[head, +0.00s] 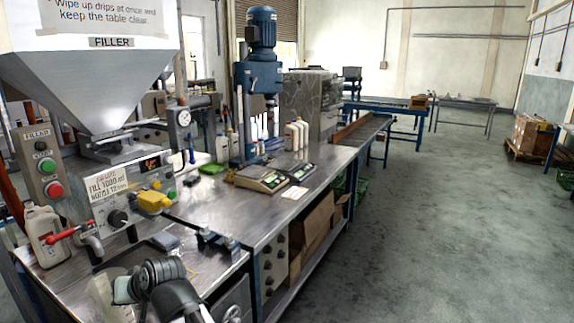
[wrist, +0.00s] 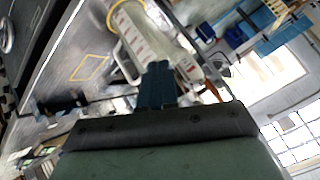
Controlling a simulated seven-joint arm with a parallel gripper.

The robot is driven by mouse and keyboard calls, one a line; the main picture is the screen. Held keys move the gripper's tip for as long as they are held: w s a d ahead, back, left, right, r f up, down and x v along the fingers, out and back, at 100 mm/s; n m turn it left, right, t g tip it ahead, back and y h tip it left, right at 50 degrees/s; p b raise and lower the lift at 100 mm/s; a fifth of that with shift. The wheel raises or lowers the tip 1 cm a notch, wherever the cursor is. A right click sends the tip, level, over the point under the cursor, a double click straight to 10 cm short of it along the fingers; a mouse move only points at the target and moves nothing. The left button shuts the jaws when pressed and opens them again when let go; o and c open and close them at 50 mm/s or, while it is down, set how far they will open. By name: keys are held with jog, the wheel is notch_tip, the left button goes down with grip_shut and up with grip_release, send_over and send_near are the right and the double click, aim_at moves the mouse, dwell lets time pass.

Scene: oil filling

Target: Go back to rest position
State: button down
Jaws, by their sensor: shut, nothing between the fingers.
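My gripper (wrist: 158,75) shows in the wrist view with its dark blue fingers closed together and nothing between them. A pale jug with red scale marks (wrist: 130,36) appears tilted beyond the fingertips; I cannot tell how far off it is. In the head view my dark, ribbed arm reaches in at the bottom left, over the near end of the steel bench (head: 215,208). The fingers cannot be made out clearly there. The filler (head: 85,75), with its hopper, stands behind my arm, and its red-handled tap (head: 72,232) is just left of it.
A white bottle (head: 45,235) stands left of the tap. A black bracket (head: 218,243) is on the bench right of my arm. Two scales (head: 262,179), several white bottles (head: 297,134) and a blue drill press (head: 262,75) are farther back.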

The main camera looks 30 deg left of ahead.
jog(key=w+d+f+m+h, duration=0.1)
jog(key=w+d+f+h, duration=0.3)
jog(key=d+f, duration=0.85)
jog(key=w+d+f+m+h, duration=0.1)
jog(key=w+d+f+h, duration=0.1)
jog(key=w+d+f, duration=0.8)
jog(key=w+d+f+m+h, duration=0.1)
jog(key=w+d+f+h, duration=0.15)
jog(key=d+f, duration=1.3)
jog(key=s+d+f+m+g+h, duration=0.1)
jog(key=s+d+f+m, duration=0.1)
jog(key=d+f, duration=0.65)
jog(key=s+d+f+m+g+h, duration=0.15)
jog(key=d+f, duration=0.35)
jog(key=d, duration=0.6)
jog(key=s+d+f+m+g, duration=0.1)
jog(key=s+d+f, duration=0.3)
jog(key=d, duration=0.5)
jog(key=s+d+f+m+g+y, duration=0.1)
jog(key=s+d+f+m, duration=0.3)
jog(key=s+d, duration=0.5)
jog(key=shift+s+g, duration=0.15)
jog(key=shift+g, duration=0.6)
